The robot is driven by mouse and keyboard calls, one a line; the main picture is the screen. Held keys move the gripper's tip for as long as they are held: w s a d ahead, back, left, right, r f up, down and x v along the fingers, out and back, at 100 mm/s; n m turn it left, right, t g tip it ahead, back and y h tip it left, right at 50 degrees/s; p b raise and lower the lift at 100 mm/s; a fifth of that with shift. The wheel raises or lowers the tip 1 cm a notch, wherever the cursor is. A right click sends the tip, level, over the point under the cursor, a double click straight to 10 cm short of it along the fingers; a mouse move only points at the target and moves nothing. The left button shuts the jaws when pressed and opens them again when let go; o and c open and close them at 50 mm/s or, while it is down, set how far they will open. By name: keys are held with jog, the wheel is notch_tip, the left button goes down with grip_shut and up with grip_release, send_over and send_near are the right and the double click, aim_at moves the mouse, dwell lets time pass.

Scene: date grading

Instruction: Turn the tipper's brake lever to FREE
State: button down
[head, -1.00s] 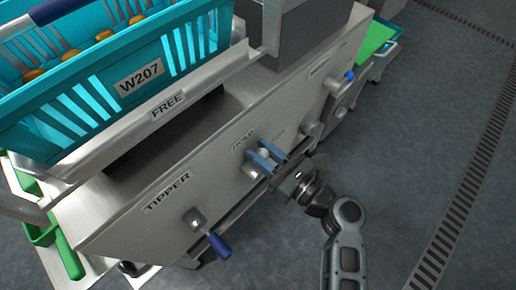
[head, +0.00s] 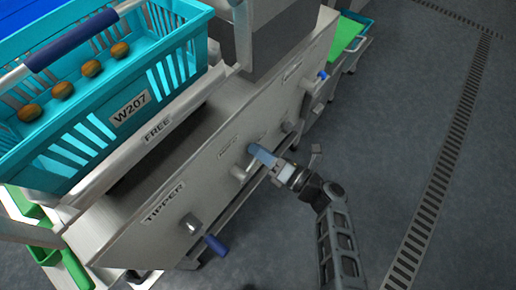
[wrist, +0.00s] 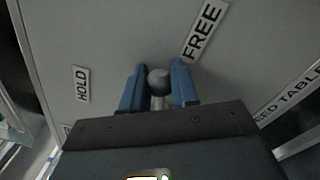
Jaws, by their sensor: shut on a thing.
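The brake lever's grey knob (wrist: 158,80) sits between my gripper's blue fingers (wrist: 158,90) in the wrist view. The HOLD label (wrist: 82,83) is to its left and the FREE label (wrist: 203,30) is close by, up and right; the knob is nearer FREE. In the head view my gripper (head: 263,157) is at the front panel, shut on the lever, with a pale lever hub (head: 240,172) just left and below. The HOLD label (head: 228,147) shows left of the fingers. My fingers hide most of the lever there.
A blue-handled lever (head: 215,244) sticks out below the TIPPER label (head: 163,202). A blue knob (head: 322,75) is farther right. The floor at right is clear.

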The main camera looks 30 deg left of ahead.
jog(key=shift+w+f+m, duration=0.15)
jog(key=shift+f+m, duration=0.5)
jog(key=shift+m, duration=0.4)
jog(key=shift+w+f+m, duration=0.1)
jog(key=shift+f+m, duration=0.55)
jog(key=shift+m, duration=0.4)
jog(key=shift+f, duration=0.1)
jog(key=c, duration=0.9)
grip_release()
jog(key=shift+d, duration=0.1)
jog(key=d, duration=0.5)
jog(key=d+p, duration=0.1)
jog(key=d, duration=0.1)
jog(key=shift+s+d+f, duration=0.1)
jog(key=shift+s+d, duration=0.2)
jog(key=shift+s, duration=0.05)
